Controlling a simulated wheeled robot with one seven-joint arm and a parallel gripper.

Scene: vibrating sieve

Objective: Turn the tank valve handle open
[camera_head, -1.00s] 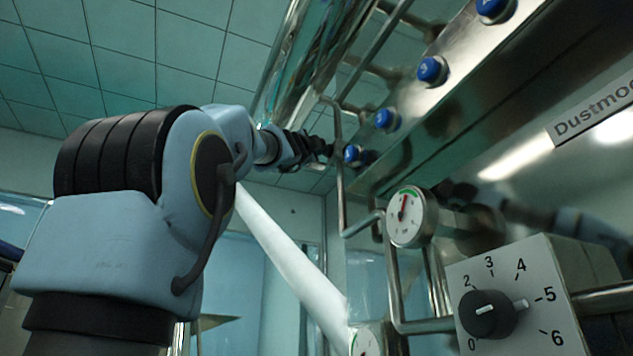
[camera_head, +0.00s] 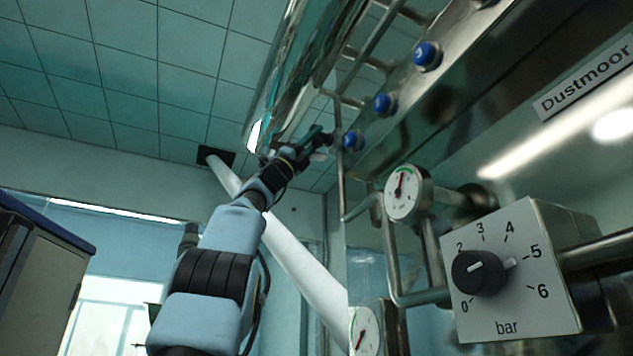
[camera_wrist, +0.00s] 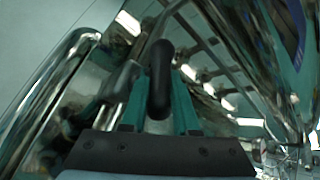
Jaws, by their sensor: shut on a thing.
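The black valve handle (camera_wrist: 159,80) is a rounded bar in the middle of the wrist view. My gripper (camera_wrist: 158,108) has its teal fingers on either side of it and is shut on it. In the head view my gripper (camera_head: 320,138) is small, at the lower end of the shiny metal tank (camera_head: 298,75), beside the thin pipework. The handle itself cannot be made out there. The valve body is mostly hidden, and I cannot tell how far the handle is turned.
A steel panel with several blue buttons (camera_head: 383,103) runs along the right. A pressure gauge (camera_head: 403,192) and a numbered bar dial (camera_head: 480,272) stand below it. A thin metal pipe (camera_head: 341,190) passes close to my gripper. A white slanted pipe (camera_head: 295,255) lies behind my arm.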

